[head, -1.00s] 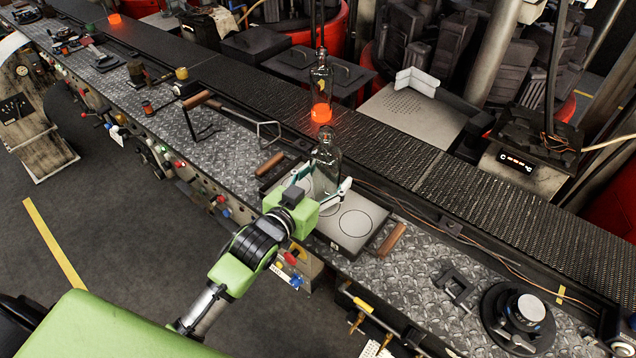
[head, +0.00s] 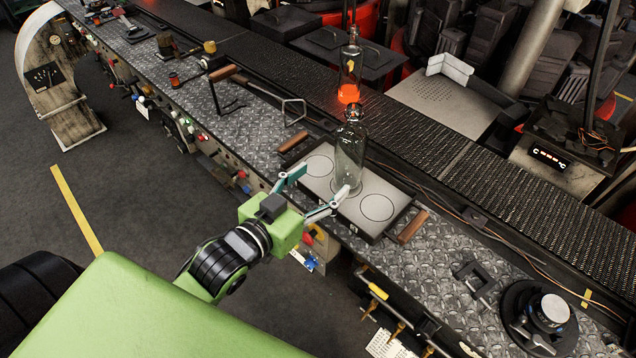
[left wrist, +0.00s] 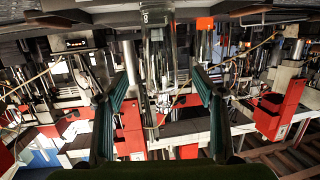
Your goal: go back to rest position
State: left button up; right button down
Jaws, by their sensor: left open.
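A clear glass bottle (head: 350,160) stands upright on a pale plate with drawn circles (head: 325,204) at the front of the machine bench. My left gripper (head: 324,181) is open and empty, on the near side of the bottle. Its right fingertip overlaps the bottle's foot in the picture; whether they touch I cannot tell. In the left wrist view the two fingers (left wrist: 161,75) are spread wide, with a glassy upright shape (left wrist: 157,50) beyond them, probably the bottle. My right gripper is not in view.
A second bottle with a glowing orange base (head: 349,92) stands on the dark conveyor (head: 440,150) behind. Wooden-handled tools (head: 222,73) lie on the bench at left. A round black fixture (head: 540,318) sits at lower right. The dark floor (head: 130,190) at left is open.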

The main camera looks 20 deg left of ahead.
pick_arm(q)
jog(key=shift+f, duration=0.1)
jog(key=s+a+f+g+y, duration=0.1)
jog(key=s+f+g+y, duration=0.2)
jog(key=s+f+g, duration=1.25)
jog(key=s+f+t, duration=0.1)
jog(key=s+f, duration=0.2)
jog(key=f, duration=1.1)
jog(key=s+f+t, duration=0.1)
jog(key=s+f, duration=0.2)
jog(key=f, duration=1.1)
jog(key=s+a+f, duration=0.3)
jog(key=s+f, duration=1.3)
jog(key=s, duration=0.1)
jog(key=shift+s+a+f+g, duration=0.15)
jog(key=shift+f+g, duration=0.2)
jog(key=shift+g, duration=0.1)
